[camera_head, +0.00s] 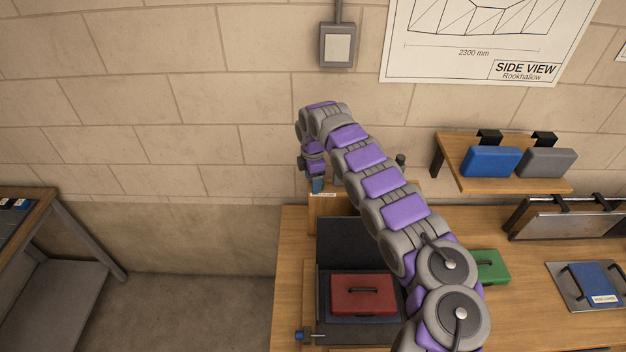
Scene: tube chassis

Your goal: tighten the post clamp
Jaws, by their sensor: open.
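My arm, with purple and grey links, rises from the lower right and bends down at its far end. My gripper (316,178) is at the back left of the wooden bench, open and small in view. A small blue part (318,186) is at its tip; I cannot tell whether they touch. Just below is a wooden block (327,208) with a white label (322,194), too small to read. A dark upright knob (400,160) shows behind my arm. I cannot clearly make out the post clamp; my arm hides part of this area.
On the wooden bench (540,325) are a red case (363,294) in a dark tray, a green case (491,267) and a blue panel (597,284). A blue-ended fitting (301,336) sits at the front left edge. A wall shelf (510,185) holds blue and grey cases.

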